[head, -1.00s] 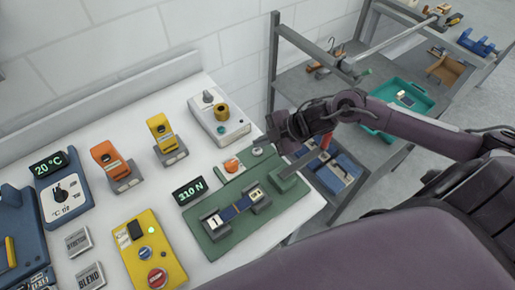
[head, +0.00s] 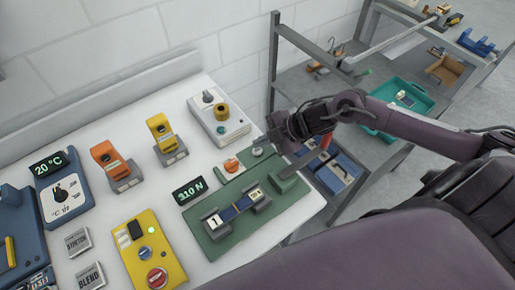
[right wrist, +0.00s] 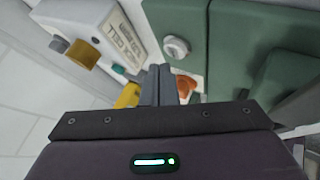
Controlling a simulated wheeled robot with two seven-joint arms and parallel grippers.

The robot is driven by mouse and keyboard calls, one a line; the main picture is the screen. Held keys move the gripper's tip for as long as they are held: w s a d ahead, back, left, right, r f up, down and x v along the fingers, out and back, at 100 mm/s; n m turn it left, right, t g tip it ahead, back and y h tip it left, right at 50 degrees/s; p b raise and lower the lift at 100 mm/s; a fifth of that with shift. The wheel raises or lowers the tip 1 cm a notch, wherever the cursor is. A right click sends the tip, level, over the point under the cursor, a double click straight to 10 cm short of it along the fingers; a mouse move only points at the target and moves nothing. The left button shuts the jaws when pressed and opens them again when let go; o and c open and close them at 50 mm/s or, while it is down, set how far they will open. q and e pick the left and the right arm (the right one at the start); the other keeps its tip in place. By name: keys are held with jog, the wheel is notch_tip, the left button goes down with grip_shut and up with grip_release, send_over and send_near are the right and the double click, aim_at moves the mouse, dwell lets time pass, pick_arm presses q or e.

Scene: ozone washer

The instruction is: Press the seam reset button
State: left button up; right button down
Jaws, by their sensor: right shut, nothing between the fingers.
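The green seam tester (head: 205,246) lies on the white bench, with a display (head: 188,191) reading 310 N. A grey round button (head: 257,151) and an orange knob-like button (head: 231,166) sit at its far end. In the right wrist view the grey button (right wrist: 177,47) is just beyond my fingertips and the orange one (right wrist: 187,86) is beside them, partly hidden. No readable label shows which is the seam reset button. My right gripper (head: 267,141) is shut and empty, close to the grey button; its shut fingers (right wrist: 161,70) point toward it. My left gripper is out of view.
Orange (head: 116,168) and yellow (head: 165,139) devices and a yellow control box (head: 140,240) stand left. A grey rack with a teal tray (head: 421,101) is right.

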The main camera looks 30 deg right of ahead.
jog(key=shift+f, duration=0.35)
jog(key=shift+f+b, duration=0.4)
jog(key=shift+f, duration=0.1)
dwell(0.6)
jog(key=shift+r+p, duration=0.9)
notch_tip(320, 180, up, 5)
jog(key=p, duration=0.4)
jog(key=shift+r+p, duration=0.1)
jog(key=shift+p, duration=0.3)
dwell(0.5)
